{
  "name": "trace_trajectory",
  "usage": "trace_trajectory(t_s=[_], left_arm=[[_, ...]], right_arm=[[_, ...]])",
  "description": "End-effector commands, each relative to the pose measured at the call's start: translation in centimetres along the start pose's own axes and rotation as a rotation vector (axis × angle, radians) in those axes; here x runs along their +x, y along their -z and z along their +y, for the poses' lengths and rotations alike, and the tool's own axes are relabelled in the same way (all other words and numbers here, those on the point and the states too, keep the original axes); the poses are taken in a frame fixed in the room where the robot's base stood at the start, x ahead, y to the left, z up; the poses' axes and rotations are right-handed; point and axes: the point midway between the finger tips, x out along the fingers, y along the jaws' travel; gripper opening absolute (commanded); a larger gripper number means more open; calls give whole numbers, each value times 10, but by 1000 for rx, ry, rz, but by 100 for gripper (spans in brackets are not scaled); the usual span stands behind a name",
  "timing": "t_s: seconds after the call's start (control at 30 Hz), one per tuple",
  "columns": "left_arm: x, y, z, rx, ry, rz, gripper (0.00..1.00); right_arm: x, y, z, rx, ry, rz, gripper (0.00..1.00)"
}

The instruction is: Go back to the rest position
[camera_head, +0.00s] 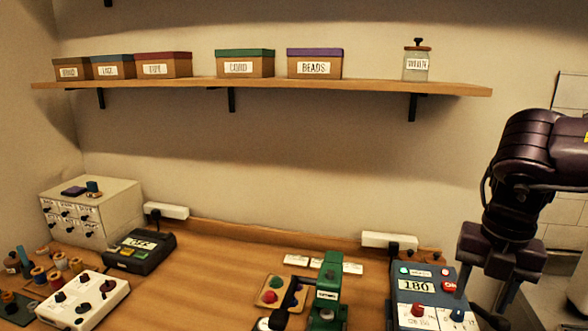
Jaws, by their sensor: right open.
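My right gripper (486,296) hangs pointing down at the right side, over the right end of the bench. Its dark arm comes in from the right edge. It is open, and I see nothing held between its fingers. One finger overlaps the right edge of the blue control box (409,285) in the picture; I cannot tell whether they touch. The box has a display reading 180 and red and blue knobs. My left gripper is not in view.
The wooden bench (215,267) carries a green device (328,290), a tray with coloured balls (262,300), a black box (140,252), a white knob panel (85,300), spools and a drawer cabinet (115,205). A shelf (270,86) with labelled boxes runs above. The bench's middle left is clear.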

Motion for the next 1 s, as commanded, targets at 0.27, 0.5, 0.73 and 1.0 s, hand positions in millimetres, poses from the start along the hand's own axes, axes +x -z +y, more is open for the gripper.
trace_trajectory(t_s=[0.27,0.5,0.73,1.0], left_arm=[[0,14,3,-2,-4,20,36],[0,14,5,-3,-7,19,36],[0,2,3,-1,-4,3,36],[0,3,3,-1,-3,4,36]], right_arm=[[30,-16,-15,27,-79,-27,48],[73,-31,-28,83,-200,-77,48],[143,-38,-35,245,-408,-156,48],[213,-21,-24,625,-666,-257,48]])
